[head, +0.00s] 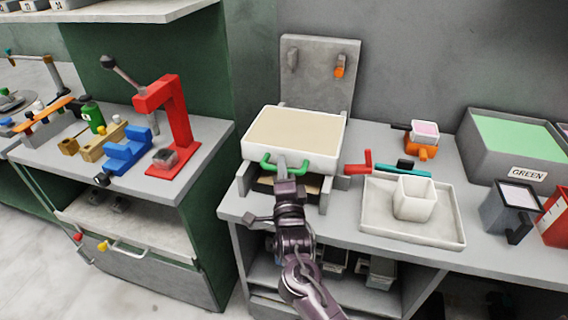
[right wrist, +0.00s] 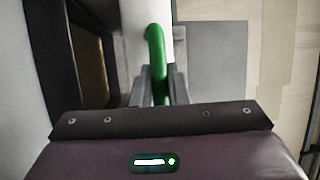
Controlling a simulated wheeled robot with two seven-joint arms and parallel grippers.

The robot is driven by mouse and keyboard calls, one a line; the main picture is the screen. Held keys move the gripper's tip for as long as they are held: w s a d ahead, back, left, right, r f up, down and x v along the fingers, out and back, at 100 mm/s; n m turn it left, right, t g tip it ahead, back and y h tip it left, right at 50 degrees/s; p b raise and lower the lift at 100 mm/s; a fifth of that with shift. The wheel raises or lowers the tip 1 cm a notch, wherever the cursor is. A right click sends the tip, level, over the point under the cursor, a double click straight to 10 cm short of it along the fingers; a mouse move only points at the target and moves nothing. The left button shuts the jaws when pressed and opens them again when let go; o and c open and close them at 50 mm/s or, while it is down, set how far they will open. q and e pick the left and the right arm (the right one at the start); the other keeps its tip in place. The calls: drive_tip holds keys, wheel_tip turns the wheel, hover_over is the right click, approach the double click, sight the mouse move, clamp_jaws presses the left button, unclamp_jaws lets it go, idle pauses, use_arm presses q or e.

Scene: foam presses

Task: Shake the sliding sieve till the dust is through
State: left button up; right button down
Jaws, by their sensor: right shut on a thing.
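The sliding sieve is a white box (head: 326,160) on a grey frame at the middle of the bench in the head view. Its top shows a flat beige surface (head: 295,129); I cannot tell whether that is dust or mesh. A green handle (head: 268,166) is on its front. My right gripper (head: 283,168) is shut on this handle. In the right wrist view the green handle (right wrist: 156,48) stands between the two fingers (right wrist: 161,88). A beige strip shows in the gap under the box. My left gripper is not in view.
Right of the sieve, a white tray (head: 440,235) holds a white square cup (head: 414,198). A red handle (head: 357,168) and a teal bar (head: 405,171) lie close by. A grey bin marked GREEN (head: 490,165) stands farther right. A red press (head: 176,120) stands on the left bench.

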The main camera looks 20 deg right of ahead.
drive_tip(key=c, duration=1.4)
unclamp_jaws()
drive_tip(key=shift+s+f, duration=0.1)
drive_tip(key=b+v, duration=0.1)
drive_tip(key=v, duration=0.6)
drive_tip(key=shift+s+b, duration=0.25)
drive_tip(key=shift+b, duration=0.15)
drive_tip(key=shift+c, duration=0.4)
